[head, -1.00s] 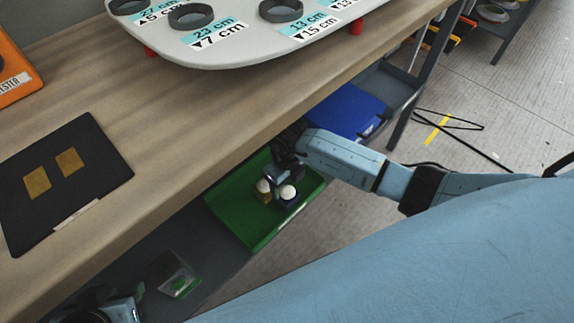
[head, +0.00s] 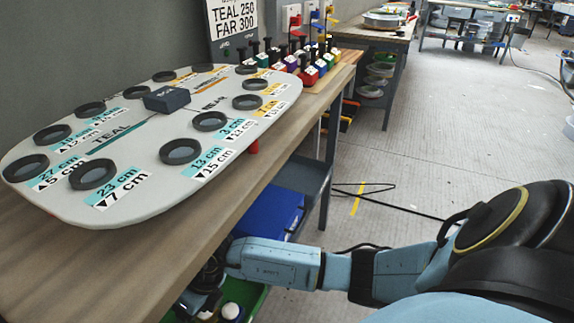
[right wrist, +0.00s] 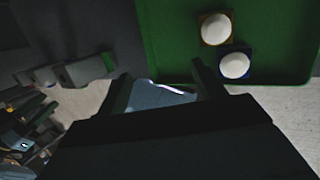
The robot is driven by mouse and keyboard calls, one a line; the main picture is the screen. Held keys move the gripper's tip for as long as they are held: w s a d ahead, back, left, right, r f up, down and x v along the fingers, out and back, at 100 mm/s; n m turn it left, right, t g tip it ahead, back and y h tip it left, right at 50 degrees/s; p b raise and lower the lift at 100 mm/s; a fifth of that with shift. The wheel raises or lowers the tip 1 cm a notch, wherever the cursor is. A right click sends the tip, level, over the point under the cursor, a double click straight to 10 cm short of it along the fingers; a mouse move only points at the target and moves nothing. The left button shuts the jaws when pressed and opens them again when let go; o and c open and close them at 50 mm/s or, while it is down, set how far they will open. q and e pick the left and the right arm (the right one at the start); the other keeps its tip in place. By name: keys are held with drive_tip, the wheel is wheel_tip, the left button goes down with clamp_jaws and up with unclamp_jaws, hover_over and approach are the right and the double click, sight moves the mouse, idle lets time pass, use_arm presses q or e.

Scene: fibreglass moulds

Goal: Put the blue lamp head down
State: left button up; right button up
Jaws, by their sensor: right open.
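The blue lamp head, a small blue block with a white dome, sits in the green tray in the right wrist view (right wrist: 235,66). Its white dome shows at the bottom edge of the head view (head: 232,312). A similar lamp head with a brown-yellow base (right wrist: 215,28) sits beside it. My right gripper (right wrist: 160,70) is open with nothing between its fingers. The blue lamp head lies just beyond the right-hand finger in the right wrist view, apart from it. In the head view my arm partly hides the tray. My left gripper is out of view.
The green tray (right wrist: 170,40) stands on a low shelf under the wooden bench (head: 130,260). A blue bin (head: 270,212) is behind it. On the bench lies a white board (head: 150,130) with black rings and a dark block (head: 166,98).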

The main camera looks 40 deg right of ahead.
drive_tip(key=a+r+m+t+y, duration=0.4)
drive_tip(key=a+r+t+y, duration=0.1)
drive_tip(key=a+r+y, duration=0.5)
drive_tip(key=w+d+r+m+t+h, duration=0.45)
drive_tip(key=d+r+m+t, duration=0.35)
drive_tip(key=r+m+t, duration=0.5)
drive_tip(key=s+d+f+m+g+h, duration=0.4)
drive_tip(key=d+f+m+h, duration=0.75)
drive_tip(key=d+m, duration=0.35)
drive_tip(key=s+f+m+g, duration=0.3)
drive_tip(key=s+f+g, duration=0.2)
drive_tip(key=s, duration=0.4)
drive_tip(key=s+a+f+m+g+y, duration=0.1)
drive_tip(key=s+f+m+g, duration=0.2)
drive_tip(key=s, duration=0.7)
wheel_tip(320, 180, down, 2)
drive_tip(key=g, duration=0.3)
drive_tip(key=shift+s+f, duration=0.15)
drive_tip(key=shift+s, duration=0.05)
